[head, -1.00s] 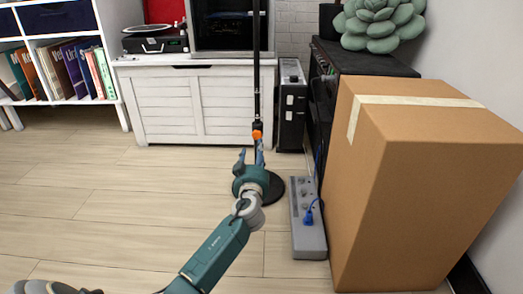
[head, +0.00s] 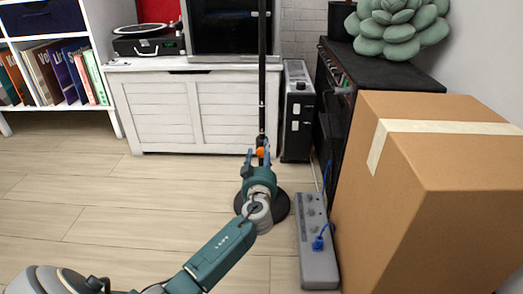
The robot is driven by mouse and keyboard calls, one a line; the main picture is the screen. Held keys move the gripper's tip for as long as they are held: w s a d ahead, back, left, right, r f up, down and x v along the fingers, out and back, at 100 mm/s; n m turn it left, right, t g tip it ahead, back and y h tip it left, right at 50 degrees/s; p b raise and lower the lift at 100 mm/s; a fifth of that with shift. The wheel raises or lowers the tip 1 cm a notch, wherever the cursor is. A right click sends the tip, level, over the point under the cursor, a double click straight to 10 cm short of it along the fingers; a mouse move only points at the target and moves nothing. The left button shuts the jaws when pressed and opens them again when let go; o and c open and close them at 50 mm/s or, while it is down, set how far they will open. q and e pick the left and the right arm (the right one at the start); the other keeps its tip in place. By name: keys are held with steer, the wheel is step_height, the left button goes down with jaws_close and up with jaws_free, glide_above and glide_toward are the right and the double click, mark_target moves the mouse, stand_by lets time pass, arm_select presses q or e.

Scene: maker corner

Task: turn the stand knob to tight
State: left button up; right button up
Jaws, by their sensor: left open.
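The stand (head: 262,75) is a thin black upright pole on a round black base (head: 280,207), in the middle of the head view. Its orange knob (head: 260,152) sits low on the pole. My left gripper (head: 257,158) is open, with its fingertips at the knob, one on each side in the picture. The gripper hides the lower pole and part of the base. I cannot tell whether the fingers touch the knob. My right gripper is not in view.
A grey power strip (head: 317,258) with a blue plug lies right of the base. A large cardboard box (head: 395,215) stands further right. A white chest (head: 180,112) and a black heater-like unit (head: 298,105) stand behind. The floor (head: 100,210) to the left is clear.

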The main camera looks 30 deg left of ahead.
arm_select(q)
steer(key=c, duration=1.1)
steer(key=shift+r, duration=0.1)
steer(key=shift+c, duration=0.2)
